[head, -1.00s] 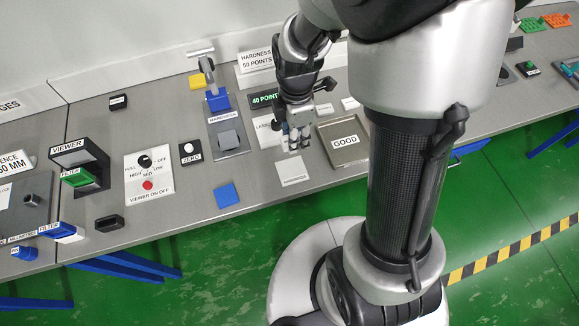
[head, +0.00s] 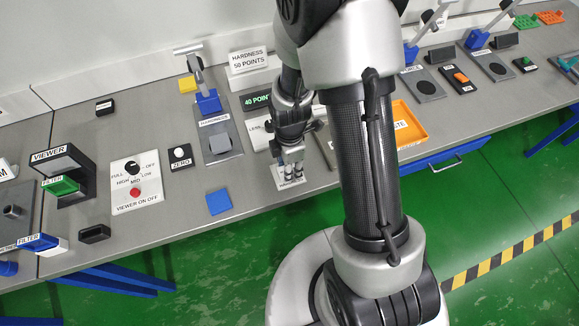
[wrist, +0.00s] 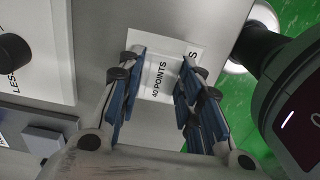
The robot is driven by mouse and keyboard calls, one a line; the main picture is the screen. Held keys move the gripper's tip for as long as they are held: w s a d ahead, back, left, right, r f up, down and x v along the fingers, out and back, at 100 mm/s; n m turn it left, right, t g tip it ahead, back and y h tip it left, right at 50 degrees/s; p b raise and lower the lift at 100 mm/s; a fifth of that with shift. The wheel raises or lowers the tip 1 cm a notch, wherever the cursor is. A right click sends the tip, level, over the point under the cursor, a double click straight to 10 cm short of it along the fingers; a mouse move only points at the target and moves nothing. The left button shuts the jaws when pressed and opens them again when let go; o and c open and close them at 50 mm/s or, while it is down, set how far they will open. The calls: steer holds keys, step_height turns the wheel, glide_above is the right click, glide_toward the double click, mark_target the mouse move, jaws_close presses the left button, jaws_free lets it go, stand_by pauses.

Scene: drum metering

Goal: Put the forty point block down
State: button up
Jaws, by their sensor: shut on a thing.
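The forty point block (wrist: 158,76) is a pale block marked "40 POINTS" in the wrist view, between my gripper's blue fingers. My gripper (wrist: 156,88) is shut on it; the fingers cover its sides. Just behind it is a white card (wrist: 190,45) on the grey bench, its print mostly hidden. In the head view, my gripper (head: 290,174) points down at this card (head: 281,184), near the bench's front edge. I cannot tell whether the block touches the card.
The hardness stand (head: 220,142) and a blue square (head: 219,202) are left of my gripper. A display (head: 256,101) reading "40 POINT" is behind it. A partly hidden metal tray (head: 322,140) is close on its right, and an orange tray (head: 411,128) stands farther right.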

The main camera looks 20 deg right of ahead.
steer(key=shift+r, duration=0.1)
steer(key=shift+f, duration=0.2)
steer(key=o, duration=0.9)
steer(key=shift+r, duration=0.1)
